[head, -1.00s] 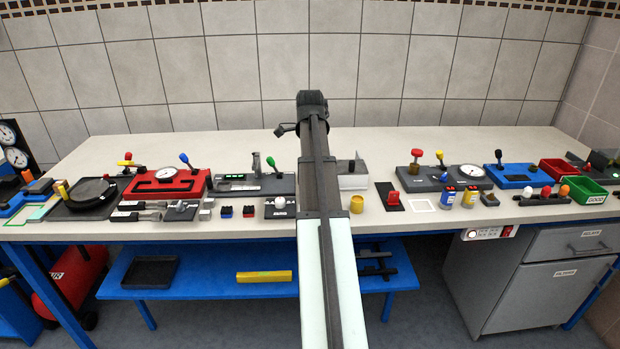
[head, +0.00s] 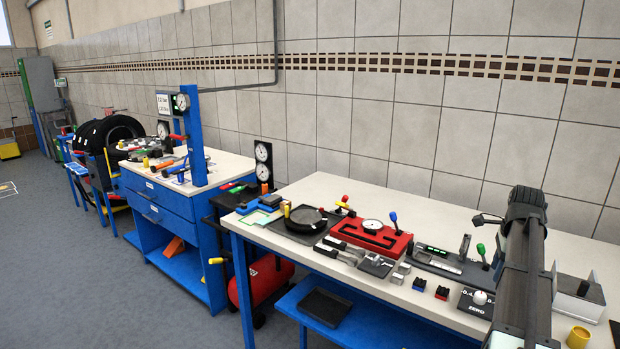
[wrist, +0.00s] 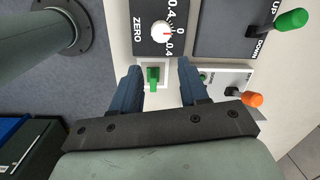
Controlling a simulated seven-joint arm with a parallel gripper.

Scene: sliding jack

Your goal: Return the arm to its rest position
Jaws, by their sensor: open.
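My gripper (wrist: 157,74) shows in the wrist view with its two dark blue fingers apart. A small green part (wrist: 153,77) in a white square frame shows between the fingers, with no visible grip on it. Whether the fingers touch anything below cannot be told. In the head view my arm stands at the right edge and reaches over the workbench (head: 410,308). My gripper's fingers are hidden in that view.
The ZERO box with its white knob (wrist: 163,33) lies just beyond the fingertips. A green-tipped lever (wrist: 290,19) and an orange-tipped lever (wrist: 252,99) stand to the right. The red gauge block (head: 364,239) and black round pan (head: 305,220) are further left on the bench.

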